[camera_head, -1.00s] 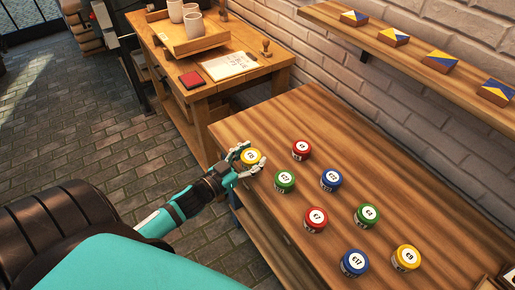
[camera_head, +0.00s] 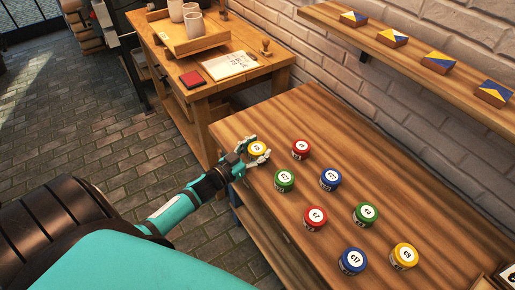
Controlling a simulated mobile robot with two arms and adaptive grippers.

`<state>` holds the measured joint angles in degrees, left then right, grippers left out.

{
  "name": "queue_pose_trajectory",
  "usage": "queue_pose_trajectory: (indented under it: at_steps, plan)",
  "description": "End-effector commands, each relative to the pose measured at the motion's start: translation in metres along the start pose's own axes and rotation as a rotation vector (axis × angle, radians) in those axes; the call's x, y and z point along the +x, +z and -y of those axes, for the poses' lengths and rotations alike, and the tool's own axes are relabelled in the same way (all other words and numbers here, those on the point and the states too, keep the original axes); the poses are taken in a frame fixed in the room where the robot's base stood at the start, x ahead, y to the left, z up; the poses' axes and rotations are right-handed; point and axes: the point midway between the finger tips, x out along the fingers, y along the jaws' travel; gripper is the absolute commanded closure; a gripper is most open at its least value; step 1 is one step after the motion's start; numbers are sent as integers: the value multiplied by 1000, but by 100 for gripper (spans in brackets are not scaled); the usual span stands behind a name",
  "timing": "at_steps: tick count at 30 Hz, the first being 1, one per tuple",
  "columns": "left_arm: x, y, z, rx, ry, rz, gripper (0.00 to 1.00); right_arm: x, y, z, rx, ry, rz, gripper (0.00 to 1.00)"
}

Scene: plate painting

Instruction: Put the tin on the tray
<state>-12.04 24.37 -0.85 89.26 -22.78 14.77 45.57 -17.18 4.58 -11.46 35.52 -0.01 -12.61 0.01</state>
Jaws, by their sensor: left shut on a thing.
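A yellow-lidded tin (camera_head: 257,148) with a white label is between the fingers of my left gripper (camera_head: 259,153), at the left edge of the near table. The gripper is shut on it. I cannot tell whether the tin touches the tabletop. The wooden tray (camera_head: 205,43) stands on the far table and holds white cups. My right gripper is not in view.
Other tins stand on the near table (camera_head: 400,190): red (camera_head: 301,149), green (camera_head: 284,180), blue (camera_head: 331,179) and yellow (camera_head: 404,256) among them. A red pad (camera_head: 191,79), a paper sheet (camera_head: 229,65) and a stamp (camera_head: 266,46) lie by the tray. A wall shelf (camera_head: 375,48) holds patterned blocks.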

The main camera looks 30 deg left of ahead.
Motion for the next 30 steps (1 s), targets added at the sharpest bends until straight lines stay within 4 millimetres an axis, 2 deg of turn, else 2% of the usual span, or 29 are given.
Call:
queue_pose_trajectory:
  at_steps: [2, 3, 9, 20, 24, 26, 30]
  plan:
    - [0, 3, 0, 0, 0, 0, 84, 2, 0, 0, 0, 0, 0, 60]
    - [0, 4, 0, 0, 0, 0, 47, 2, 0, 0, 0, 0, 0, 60]
    - [0, 3, 0, 0, 0, 1, 21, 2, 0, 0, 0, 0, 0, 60]
    - [0, 3, 0, 0, 0, 1, 21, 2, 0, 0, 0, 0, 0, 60]
    - [0, 6, 0, 2, 0, 0, 21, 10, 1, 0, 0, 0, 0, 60]
    - [-8, 6, 0, 0, -1, 4, 21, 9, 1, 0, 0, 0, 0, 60]
    - [-37, 12, 2, 1, 0, 6, 21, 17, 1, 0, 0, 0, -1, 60]
